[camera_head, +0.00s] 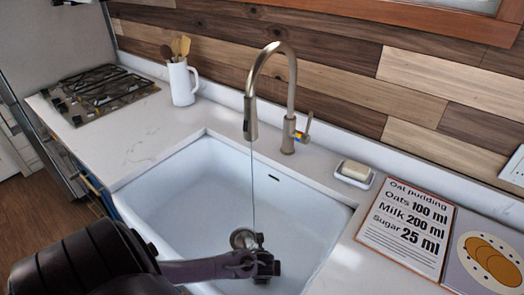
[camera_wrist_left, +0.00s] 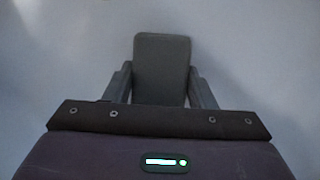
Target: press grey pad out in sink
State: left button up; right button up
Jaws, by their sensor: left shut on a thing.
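The grey pad (camera_wrist_left: 162,68) stands between the two fingers of my left gripper (camera_wrist_left: 162,92) in the left wrist view. The gripper is shut on it, with pale sink surface behind. In the head view my left gripper (camera_head: 263,264) is over the white sink (camera_head: 185,195), close to the drain (camera_head: 242,237). The pad cannot be clearly told from the dark fingers there. I cannot tell whether the pad touches the sink. A thin stream of water (camera_head: 252,185) falls from the tap (camera_head: 289,95) toward the gripper. My right gripper is not in view.
A soap bar (camera_head: 355,170) sits in a dish right of the tap. An open recipe book (camera_head: 408,226) lies on the right counter. A white jug (camera_head: 181,82) of utensils and a gas hob (camera_head: 98,92) are at the left. The left counter (camera_head: 140,135) has clear room.

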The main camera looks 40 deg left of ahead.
pick_arm(q)
jog(key=shift+f+b, duration=0.35)
jog(key=shift+f, duration=0.1)
dwell(0.3)
jog(key=shift+s+d+f, duration=0.1)
jog(key=shift+s+f, duration=0.1)
jog(key=shift+s, duration=0.05)
dwell(1.5)
jog(key=r+p, duration=0.1)
jog(key=r, duration=0.1)
jog(key=r+p, duration=0.4)
jog(key=shift+w, duration=0.25)
notch_tip(320, 180, up, 4)
jog(key=p, duration=0.4)
jog(key=shift+r+p, duration=0.15)
jog(key=shift+p, duration=0.15)
dwell(0.3)
notch_tip(320, 180, down, 9)
jog(key=b, duration=0.7)
jog(key=shift+r+b, duration=0.15)
jog(key=shift+b, duration=0.2)
